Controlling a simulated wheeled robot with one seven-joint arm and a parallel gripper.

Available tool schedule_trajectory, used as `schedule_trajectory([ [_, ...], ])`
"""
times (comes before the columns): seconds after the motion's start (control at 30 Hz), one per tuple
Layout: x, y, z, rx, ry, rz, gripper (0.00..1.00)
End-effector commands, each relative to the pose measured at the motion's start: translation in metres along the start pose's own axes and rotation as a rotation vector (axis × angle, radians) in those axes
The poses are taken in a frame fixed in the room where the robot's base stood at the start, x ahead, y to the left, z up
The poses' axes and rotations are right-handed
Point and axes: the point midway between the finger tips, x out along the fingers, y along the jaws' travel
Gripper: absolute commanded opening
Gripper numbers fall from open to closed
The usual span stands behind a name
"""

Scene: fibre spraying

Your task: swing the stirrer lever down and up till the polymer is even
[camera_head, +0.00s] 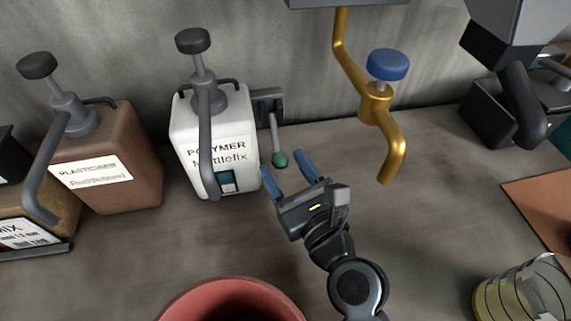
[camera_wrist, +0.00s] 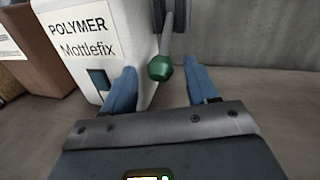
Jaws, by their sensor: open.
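The white polymer container (camera_head: 214,145), labelled "POLYMER Mottlefix", stands upright by the wall with a dark pump on top. The stirrer lever hangs at its right side, a grey rod ending in a green knob (camera_head: 280,159). The knob points down. My gripper (camera_head: 290,170) is open just in front of the knob, with its blue fingers pointing at it. In the wrist view the green knob (camera_wrist: 160,68) shows between the two fingertips, nearer the left one, and I see no clear contact. The container (camera_wrist: 92,45) fills the left of that view.
A brown plasticiser container (camera_head: 110,160) stands to the left. A gold tap with a blue knob (camera_head: 387,64) hangs to the right of the lever. A red round vessel (camera_head: 180,303) is at the front, and a glass jar (camera_head: 525,295) at front right.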

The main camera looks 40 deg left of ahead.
Motion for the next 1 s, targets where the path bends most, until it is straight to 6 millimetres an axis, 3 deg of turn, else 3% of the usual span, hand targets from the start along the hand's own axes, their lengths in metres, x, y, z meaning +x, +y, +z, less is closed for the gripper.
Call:
schedule_trajectory([
  [0.33, 0.0046, -0.0004, 0.0000, 0.000, 0.000, -0.002, 0.58],
  [0.9, 0.0043, -0.0003, 0.0000, 0.000, 0.000, -0.001, 0.04],
  [1.0, 0.0043, -0.0003, 0.0000, 0.000, 0.000, -0.001, 0.00],
])
